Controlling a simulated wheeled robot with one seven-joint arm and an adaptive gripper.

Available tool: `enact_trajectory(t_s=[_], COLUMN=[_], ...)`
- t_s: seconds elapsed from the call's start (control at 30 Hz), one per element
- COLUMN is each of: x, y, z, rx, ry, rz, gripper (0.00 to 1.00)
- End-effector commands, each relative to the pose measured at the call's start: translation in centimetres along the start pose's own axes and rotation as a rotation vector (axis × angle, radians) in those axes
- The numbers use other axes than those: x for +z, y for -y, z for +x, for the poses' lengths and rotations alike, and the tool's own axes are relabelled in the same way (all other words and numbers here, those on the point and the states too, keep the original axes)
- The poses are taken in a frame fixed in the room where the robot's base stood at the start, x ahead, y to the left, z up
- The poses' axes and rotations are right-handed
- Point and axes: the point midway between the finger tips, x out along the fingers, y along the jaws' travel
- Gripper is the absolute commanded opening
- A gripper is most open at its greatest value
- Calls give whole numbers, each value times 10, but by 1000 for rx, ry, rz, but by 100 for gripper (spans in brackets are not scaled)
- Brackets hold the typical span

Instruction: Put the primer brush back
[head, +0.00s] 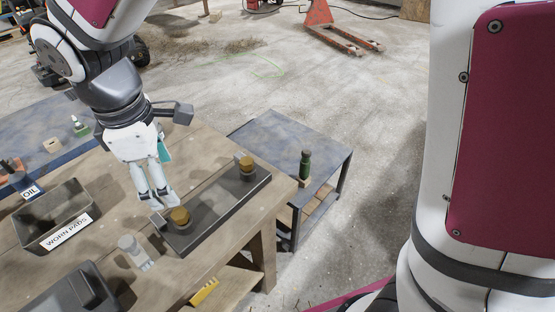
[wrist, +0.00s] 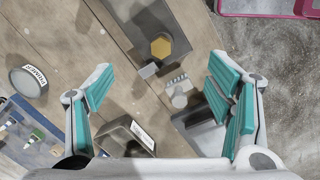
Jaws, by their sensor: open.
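I cannot pick out the primer brush for certain in either view. In the wrist view, a round grey pot or lid (wrist: 27,84) with a white label that seems to read PRIMER sits on the timber bench, left of my gripper (wrist: 160,70). My gripper's teal-padded fingers are spread wide with nothing between them. In the head view my gripper (head: 163,203) points down over the bench, beside the left end of the dark tray (head: 215,207). The arm and gripper hide part of the bench behind them there.
A grey cylindrical part (head: 130,246) lies near the tray, which bears two brass hex pieces. A blue-topped bench (head: 45,125) is behind. A low table (head: 325,150) holds a green bottle (head: 305,163).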

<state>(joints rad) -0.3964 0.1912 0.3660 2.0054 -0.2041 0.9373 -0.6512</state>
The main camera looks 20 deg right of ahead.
Motion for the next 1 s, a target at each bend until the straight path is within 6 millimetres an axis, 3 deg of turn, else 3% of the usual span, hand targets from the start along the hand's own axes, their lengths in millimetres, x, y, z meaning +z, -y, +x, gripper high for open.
enact_trajectory(t_s=[0.03, 0.2, 0.37, 0.5, 0.73, 1.0], x=[30, 116, 185, 232, 268, 275], y=[-2, 11, 43, 81, 134, 151], z=[-14, -47, -67, -74, -70, -66], rx=[23, 66, 93, 101, 88, 76], ry=[7, 16, -7, -50, -137, -171], rz=[103, 456, 793, 1081, 1430, 1541], gripper=[74, 74, 74, 74, 74, 74])
